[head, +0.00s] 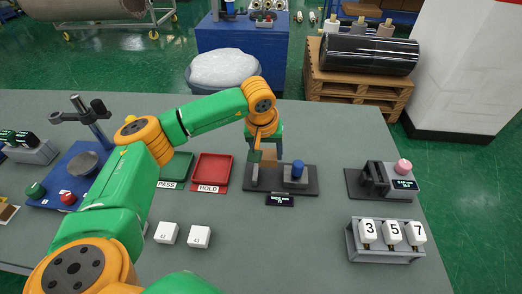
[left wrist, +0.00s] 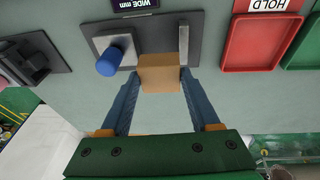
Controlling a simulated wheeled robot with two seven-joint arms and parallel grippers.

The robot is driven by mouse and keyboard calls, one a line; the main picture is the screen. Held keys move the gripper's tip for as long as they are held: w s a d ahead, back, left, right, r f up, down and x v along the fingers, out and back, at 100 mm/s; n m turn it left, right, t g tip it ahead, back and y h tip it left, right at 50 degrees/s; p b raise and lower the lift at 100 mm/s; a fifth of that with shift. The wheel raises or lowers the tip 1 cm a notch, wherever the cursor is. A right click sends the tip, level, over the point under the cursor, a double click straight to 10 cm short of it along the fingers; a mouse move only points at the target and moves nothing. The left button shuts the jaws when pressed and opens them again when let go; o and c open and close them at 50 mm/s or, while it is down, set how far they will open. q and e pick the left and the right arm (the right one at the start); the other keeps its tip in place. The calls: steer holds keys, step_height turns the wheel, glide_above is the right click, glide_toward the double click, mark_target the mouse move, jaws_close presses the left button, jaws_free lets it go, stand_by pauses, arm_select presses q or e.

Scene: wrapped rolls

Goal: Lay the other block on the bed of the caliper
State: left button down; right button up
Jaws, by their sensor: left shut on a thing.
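My left gripper (head: 265,150) reaches down over the caliper (head: 274,188), shut on a tan block (left wrist: 163,73). In the left wrist view my gripper (left wrist: 158,85) has its two blue fingers on either side of the block. The block overlaps the edge of the caliper's dark bed, between the upright grey jaw (left wrist: 183,45) and the sliding jaw with a blue knob (left wrist: 109,62). I cannot tell whether the block touches the bed. In the head view my arm partly hides the block. My right gripper is not in view.
A red HOLD tray (head: 211,172) and a green PASS tray (head: 177,168) lie left of the caliper. Two white blocks (head: 199,237) sit in front. A gap gauge (head: 388,180) and a rack of numbered blocks (head: 388,240) stand right. Table between is clear.

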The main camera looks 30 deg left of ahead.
mark_target(269, 165)
arm_select(q)
steer(key=shift+w+a, duration=0.3)
steer(key=shift+s+d+r, duration=0.1)
steer(key=shift+s+d, duration=0.1)
steer(key=shift+d, duration=0.25)
steer(key=shift+s+d+r, duration=0.1)
steer(key=shift+s+d, duration=0.05)
steer(key=shift+d, duration=0.3)
steer(key=shift+a+f+b, duration=0.1)
steer(key=shift+f+b, duration=0.2)
steer(key=shift+b, duration=0.05)
step_height(269, 165, down, 4)
steer(key=b, duration=0.3)
steer(key=shift+a+f+b, duration=0.15)
steer(key=shift+f+b, duration=0.05)
steer(key=shift+b, duration=0.2)
steer(key=shift+f, duration=0.15)
steer(key=shift+w, duration=0.1)
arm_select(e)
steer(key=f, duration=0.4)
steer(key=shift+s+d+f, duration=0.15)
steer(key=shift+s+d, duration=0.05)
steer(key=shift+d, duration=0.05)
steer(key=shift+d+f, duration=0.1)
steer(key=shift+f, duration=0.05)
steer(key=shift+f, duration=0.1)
